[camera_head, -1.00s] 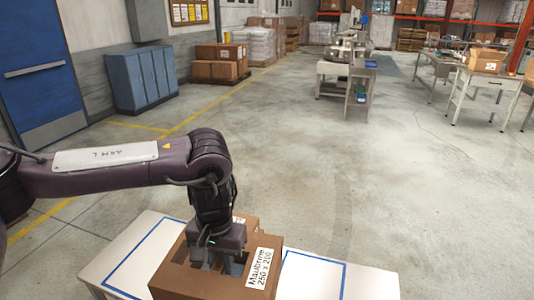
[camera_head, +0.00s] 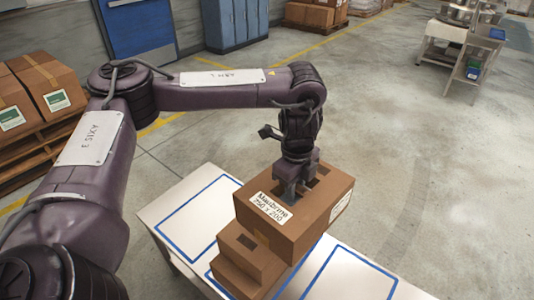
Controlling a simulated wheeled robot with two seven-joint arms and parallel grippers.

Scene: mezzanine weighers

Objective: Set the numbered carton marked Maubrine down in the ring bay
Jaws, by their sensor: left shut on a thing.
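The brown carton marked Maubrine (camera_head: 270,228) has a white label reading "Maubrine 250 x 200" and cut-outs in its top. My left gripper (camera_head: 290,192) is shut on it, fingers down at the top. The carton appears held above the white table (camera_head: 172,200), partly over a smaller stepped brown carton (camera_head: 245,262) in the middle. The table has blue outlined bays: an empty one at left (camera_head: 200,222) and one at right (camera_head: 350,278), partly hidden. No bay mark that I can read as a ring shows; the held carton hides part of the tabletop. My right gripper is not in view.
Cartons on wooden pallets (camera_head: 42,95) stand at the left behind my arm. A blue cabinet (camera_head: 232,22) and a blue door (camera_head: 150,25) are at the back. A workbench (camera_head: 445,50) stands at the far right. The floor beyond the table is clear.

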